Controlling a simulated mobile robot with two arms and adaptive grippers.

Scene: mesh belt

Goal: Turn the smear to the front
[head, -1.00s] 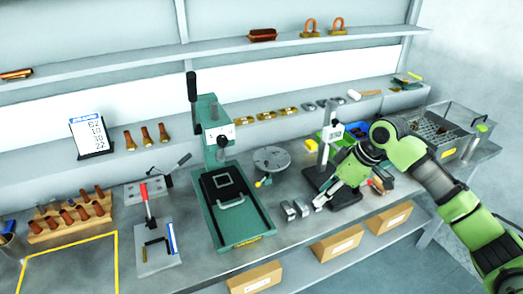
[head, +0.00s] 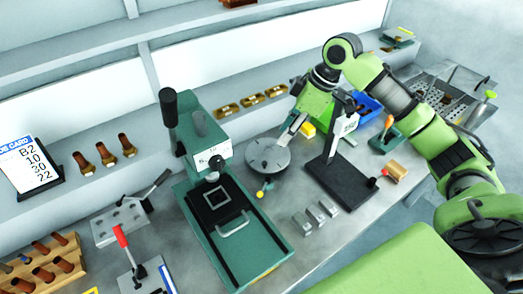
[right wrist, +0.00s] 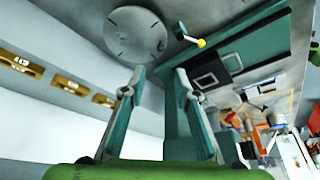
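A round grey turntable disc (head: 268,155) lies on the bench between the green press and the black-based stand. A short lever with a yellow knob (head: 261,194) sticks out at its front. The disc (right wrist: 137,33) and knob (right wrist: 201,43) also show in the right wrist view. I cannot make out a smear on the disc, only short dark marks near its rim. My right gripper (head: 287,134) is at the disc's back right edge; I cannot tell whether it touches. Its fingers (right wrist: 160,72) are apart with nothing between them. My left gripper is not in view.
The green press (head: 225,215) stands left of the disc. The black-based stand (head: 338,178) is close on the right. Small metal blocks (head: 315,214) lie in front. Brass pieces (head: 251,101) sit on the ledge behind. A blue bin (head: 368,104) is behind the stand.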

